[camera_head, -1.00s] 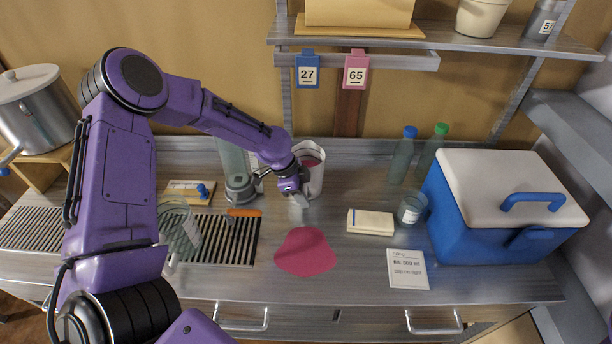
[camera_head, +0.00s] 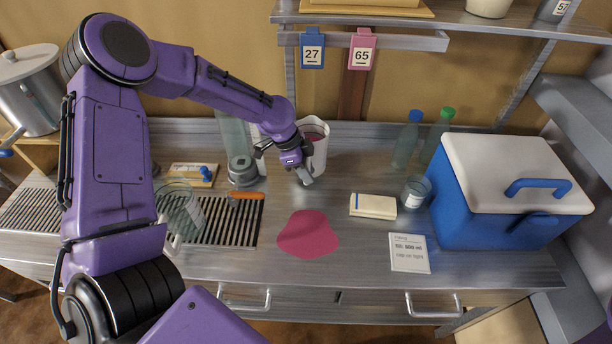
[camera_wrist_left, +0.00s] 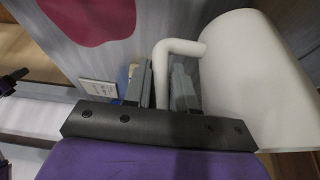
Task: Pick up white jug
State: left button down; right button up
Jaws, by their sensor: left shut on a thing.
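The white jug (camera_head: 320,153) stands upright at the back of the metal counter, behind and to the right of my left gripper (camera_head: 303,177) in the head view. Something dark red shows inside its mouth. In the left wrist view the jug (camera_wrist_left: 258,80) fills the right side, and its bent white handle (camera_wrist_left: 161,75) passes between the fingers of my left gripper (camera_wrist_left: 168,88). The fingers are shut on the handle. Part of the jug is hidden by the gripper in the head view.
A dark pink patch (camera_head: 308,234) lies in front of the jug. A clear bottle-like vessel (camera_head: 234,140) stands close on the left. A shelf (camera_head: 450,22) hangs above.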

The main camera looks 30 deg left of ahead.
pick_arm(q)
jog(key=s+d+r+p, duration=0.1)
jog(key=s+r+p, duration=0.5)
jog(key=s+r, duration=0.4)
jog(key=shift+s+d, duration=0.4)
jog(key=shift+s, duration=1.45)
jog(key=c, duration=1.6)
grip_release()
grip_shut()
